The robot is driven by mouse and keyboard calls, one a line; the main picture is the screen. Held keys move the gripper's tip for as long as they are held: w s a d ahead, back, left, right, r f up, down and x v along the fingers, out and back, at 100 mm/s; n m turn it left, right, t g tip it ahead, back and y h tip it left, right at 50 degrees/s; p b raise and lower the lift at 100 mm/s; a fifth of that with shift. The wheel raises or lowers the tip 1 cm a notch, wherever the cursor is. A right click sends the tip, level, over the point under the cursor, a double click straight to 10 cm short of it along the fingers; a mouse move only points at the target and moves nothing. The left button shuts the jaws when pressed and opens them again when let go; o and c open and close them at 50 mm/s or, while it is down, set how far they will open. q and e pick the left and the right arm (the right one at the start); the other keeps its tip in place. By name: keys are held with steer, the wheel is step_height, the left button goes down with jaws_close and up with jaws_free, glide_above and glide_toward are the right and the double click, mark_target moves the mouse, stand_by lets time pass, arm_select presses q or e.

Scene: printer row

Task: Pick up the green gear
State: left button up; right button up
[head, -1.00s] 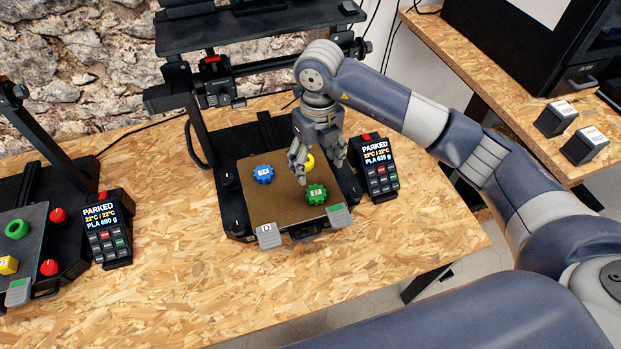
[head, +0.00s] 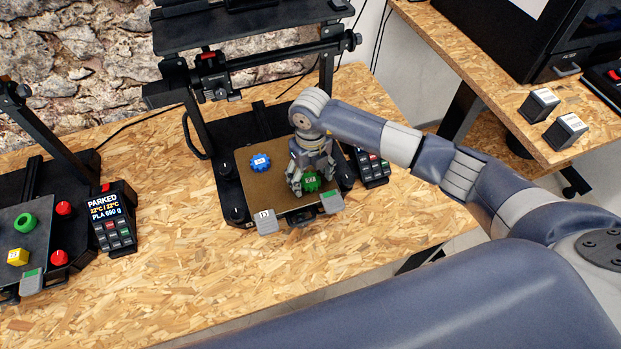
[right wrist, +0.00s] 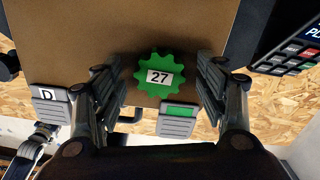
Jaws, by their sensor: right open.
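The green gear (head: 311,182) lies on the brown print bed (head: 271,205) of the middle printer, partly hidden by my right gripper in the head view. My right gripper (head: 309,187) is open, with its fingers down around the gear. In the right wrist view the green gear (right wrist: 159,77), labelled 27, lies between the two spread fingers (right wrist: 161,92), with a gap on each side. My left gripper is not in view.
A blue gear (head: 260,162) lies on the same bed, left of my gripper. A control box (head: 372,167) stands right of the bed. Another printer bed with a green ring (head: 25,222) and a yellow cube (head: 18,257) is at the left.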

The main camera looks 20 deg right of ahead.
steer(key=c, duration=0.9)
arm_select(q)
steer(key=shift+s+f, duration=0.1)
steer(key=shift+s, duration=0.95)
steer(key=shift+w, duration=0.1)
